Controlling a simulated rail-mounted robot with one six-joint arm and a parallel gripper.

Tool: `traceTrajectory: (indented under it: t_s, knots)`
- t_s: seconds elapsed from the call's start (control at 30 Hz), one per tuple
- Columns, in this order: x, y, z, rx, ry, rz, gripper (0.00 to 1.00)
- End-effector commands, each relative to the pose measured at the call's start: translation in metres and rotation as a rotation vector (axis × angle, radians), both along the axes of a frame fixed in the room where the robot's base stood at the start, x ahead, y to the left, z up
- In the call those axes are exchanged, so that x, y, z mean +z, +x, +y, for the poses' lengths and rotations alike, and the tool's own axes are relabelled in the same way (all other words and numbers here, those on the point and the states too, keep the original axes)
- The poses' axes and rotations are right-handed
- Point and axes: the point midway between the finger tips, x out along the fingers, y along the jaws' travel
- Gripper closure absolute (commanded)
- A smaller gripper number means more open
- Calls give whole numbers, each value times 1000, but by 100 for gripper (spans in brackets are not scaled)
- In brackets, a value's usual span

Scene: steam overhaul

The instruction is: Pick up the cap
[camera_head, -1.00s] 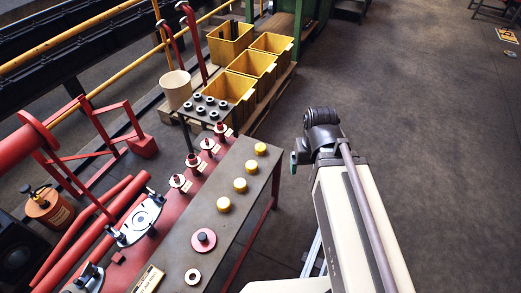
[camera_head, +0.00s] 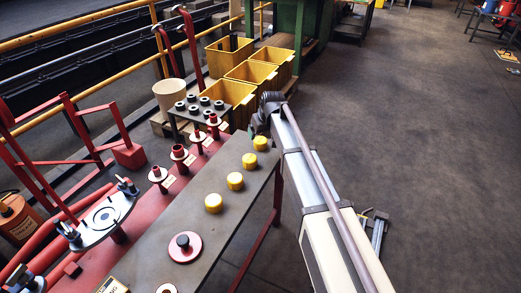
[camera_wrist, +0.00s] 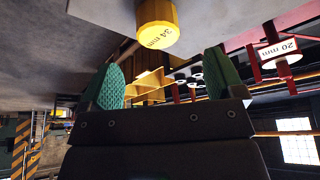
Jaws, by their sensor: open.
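Several yellow caps stand in a row on the grey bench top (camera_head: 205,245) in the head view. They are a near cap (camera_head: 213,203), two middle caps (camera_head: 235,181) (camera_head: 249,161) and a far cap (camera_head: 260,143). My gripper (camera_head: 253,127) is partly hidden by my arm, near the bench's far end, by the far cap. In the wrist view, my gripper (camera_wrist: 162,78) has its green fingers apart with nothing between them. A yellow cap marked "34 mm" (camera_wrist: 157,28) lies ahead of the fingers, apart from them. I cannot tell which cap the task means.
Red posts with labels (camera_head: 180,156) line the red ledge left of the caps. Yellow bins (camera_head: 238,98) stand beyond the far end. The floor to the right (camera_head: 410,130) is mostly clear.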

Motion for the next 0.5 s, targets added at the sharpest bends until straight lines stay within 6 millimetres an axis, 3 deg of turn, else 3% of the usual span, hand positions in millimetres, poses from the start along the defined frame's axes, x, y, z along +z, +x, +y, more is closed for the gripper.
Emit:
traceTrajectory:
  t_s: [0.03, 0.27, 0.5]
  knots:
    - [-22, 5, 2, 0, 0, 0, 12]
    - [-27, 9, 3, 0, 0, 1, 12]
    - [-72, 25, 7, -1, 0, 1, 12]
